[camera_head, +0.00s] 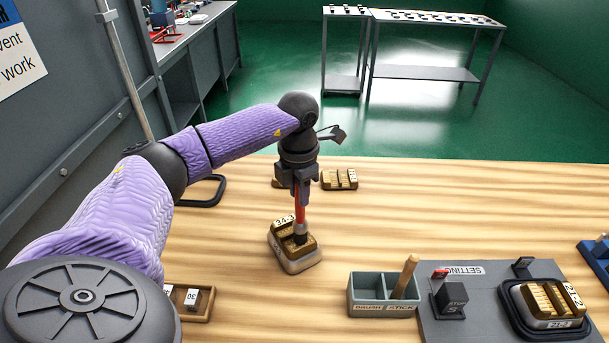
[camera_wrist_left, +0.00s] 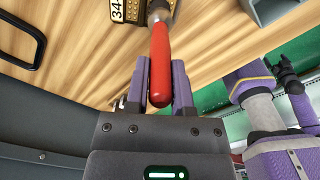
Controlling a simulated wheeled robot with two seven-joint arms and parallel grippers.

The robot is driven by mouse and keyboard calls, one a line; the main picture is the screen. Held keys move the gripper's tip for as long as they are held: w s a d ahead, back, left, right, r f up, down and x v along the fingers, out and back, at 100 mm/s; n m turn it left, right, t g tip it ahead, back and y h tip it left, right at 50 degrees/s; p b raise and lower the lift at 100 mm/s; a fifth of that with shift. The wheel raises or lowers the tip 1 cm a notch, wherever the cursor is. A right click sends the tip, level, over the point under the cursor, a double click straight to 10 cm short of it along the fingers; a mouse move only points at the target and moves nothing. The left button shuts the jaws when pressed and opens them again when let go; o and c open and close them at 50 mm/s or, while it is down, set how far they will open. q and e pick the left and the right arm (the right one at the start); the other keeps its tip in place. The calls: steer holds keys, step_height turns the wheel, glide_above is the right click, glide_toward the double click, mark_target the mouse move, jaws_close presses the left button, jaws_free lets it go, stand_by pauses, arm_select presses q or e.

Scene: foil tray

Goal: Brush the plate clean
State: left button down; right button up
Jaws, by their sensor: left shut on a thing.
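My left gripper (camera_head: 301,190) points down and is shut on the red handle of a brush (camera_head: 300,213). The handle also fills the middle of the left wrist view (camera_wrist_left: 160,60), between the purple fingers. The brush's dark lower end is at the brown and gold plate (camera_head: 283,245) marked 34-3, which sits tilted across the table's middle. The brush hides part of the plate, and I cannot tell how firmly they touch. In the left wrist view the plate (camera_wrist_left: 117,12) is cut off at the top. My right gripper (camera_wrist_left: 287,75) shows small there; its jaws are unclear.
A grey two-part holder (camera_head: 366,308) marked for brush and stick holds a wooden stick (camera_head: 406,275). Right of it, a grey setting board (camera_head: 455,325) carries another plate (camera_head: 550,300). More plates (camera_head: 340,179) lie farther back. The wood between is clear.

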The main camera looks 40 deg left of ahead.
arm_select(q)
steer(key=shift+a, duration=0.25)
step_height(320, 180, up, 4)
steer(key=p, duration=0.3)
steer(key=shift+w+a+r+p, duration=0.1)
steer(key=shift+a+r+p, duration=0.05)
steer(key=shift+r+p, duration=0.4)
steer(key=shift+p, duration=0.1)
steer(key=shift+r+p, duration=1.2)
steer(key=shift+r, duration=0.25)
arm_select(e)
step_height(320, 180, up, 7)
steer(key=w, duration=0.1)
steer(key=shift+w+d+f, duration=0.2)
steer(key=shift+w+d, duration=0.1)
steer(key=shift+d, duration=0.05)
arm_select(q)
steer(key=shift+f, duration=0.15)
arm_select(e)
steer(key=shift+a+f, duration=0.1)
steer(key=shift+a, duration=0.1)
